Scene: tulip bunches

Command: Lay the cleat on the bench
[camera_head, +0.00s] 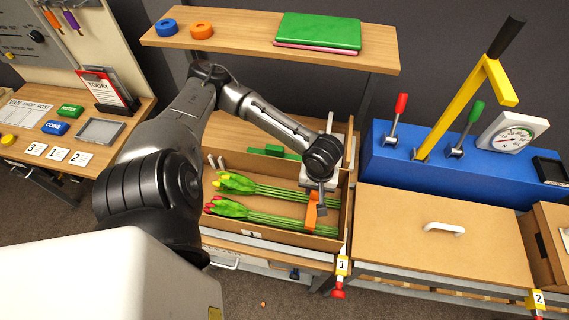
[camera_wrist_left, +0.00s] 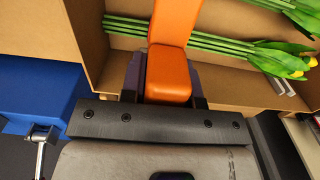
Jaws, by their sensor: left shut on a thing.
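My left gripper (camera_head: 319,190) is over the right part of an open cardboard box (camera_head: 346,205). It is shut on an orange cleat (camera_head: 311,212), which also shows between the fingers (camera_wrist_left: 166,82) in the left wrist view (camera_wrist_left: 170,45). In the head view the cleat crosses over the green stems of the nearer tulip bunch (camera_head: 265,217); whether it touches them I cannot tell. A second bunch with yellow heads (camera_head: 235,183) lies behind it. The box stands on the wooden bench (camera_head: 285,256), which shows as a strip in front. My right gripper is not in view.
A blue cabinet (camera_head: 400,165) with levers and a dial (camera_head: 513,133) stands right of the box. A closed cardboard lid with a white handle (camera_head: 445,228) lies in front of it. A shelf (camera_head: 240,42) hangs above. A side table (camera_head: 110,130) stands at left.

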